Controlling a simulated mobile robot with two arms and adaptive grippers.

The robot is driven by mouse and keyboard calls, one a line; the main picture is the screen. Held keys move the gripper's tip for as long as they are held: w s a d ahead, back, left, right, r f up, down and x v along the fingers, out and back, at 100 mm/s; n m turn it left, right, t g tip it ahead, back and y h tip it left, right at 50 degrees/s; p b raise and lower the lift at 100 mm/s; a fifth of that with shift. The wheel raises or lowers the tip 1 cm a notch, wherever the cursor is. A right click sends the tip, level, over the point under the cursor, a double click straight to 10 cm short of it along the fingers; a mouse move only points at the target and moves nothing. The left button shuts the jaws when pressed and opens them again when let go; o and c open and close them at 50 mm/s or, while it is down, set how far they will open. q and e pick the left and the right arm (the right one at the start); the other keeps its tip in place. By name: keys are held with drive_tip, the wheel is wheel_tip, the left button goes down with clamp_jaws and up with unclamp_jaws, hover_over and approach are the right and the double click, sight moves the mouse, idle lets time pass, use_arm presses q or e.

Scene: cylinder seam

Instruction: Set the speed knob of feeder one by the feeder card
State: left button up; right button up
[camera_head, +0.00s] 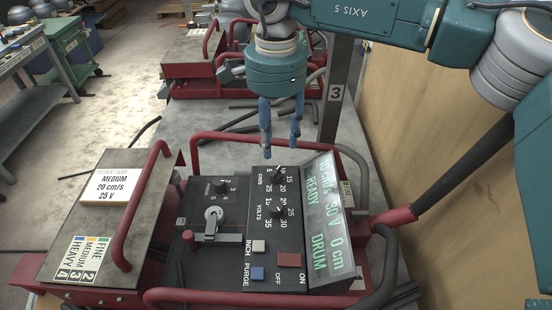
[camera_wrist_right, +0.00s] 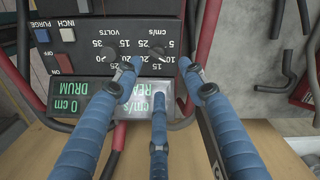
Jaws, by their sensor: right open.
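The feeder card (camera_head: 118,186) lies on the metal case at the left and reads MEDIUM, 20 cm/s, 25 V. The black control panel (camera_head: 244,258) carries the speed knob (camera_head: 276,174), with a cm/s scale, and the volts knob (camera_head: 277,209). The speed knob also shows in the right wrist view (camera_wrist_right: 157,50); its exact setting is too small to read. My right gripper (camera_head: 281,146) points down above the panel's far end, its blue fingers open and empty. In the wrist view the fingertips (camera_wrist_right: 160,72) are spread near the speed knob. My left gripper is not in view.
A small numbered dial (camera_head: 222,186), a grey crank (camera_head: 212,217) and several push buttons share the panel. Red tube rails (camera_head: 225,137) surround it. A FINE, MEDIUM, HEAVY chart (camera_head: 82,259) lies front left.

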drive_tip(key=p, duration=0.2)
hover_over(276, 170)
drive_tip(key=f, duration=0.4)
drive_tip(key=shift+s+f, duration=0.15)
drive_tip(key=shift+s, duration=0.25)
drive_tip(key=f, duration=0.2)
drive_tip(key=f+p, duration=0.1)
drive_tip(key=f, duration=0.1)
drive_tip(key=shift+w, duration=0.4)
drive_tip(key=shift+s+f+p, duration=0.1)
drive_tip(key=shift+f+p, duration=0.2)
drive_tip(key=shift+f, duration=0.3)
clamp_jaws()
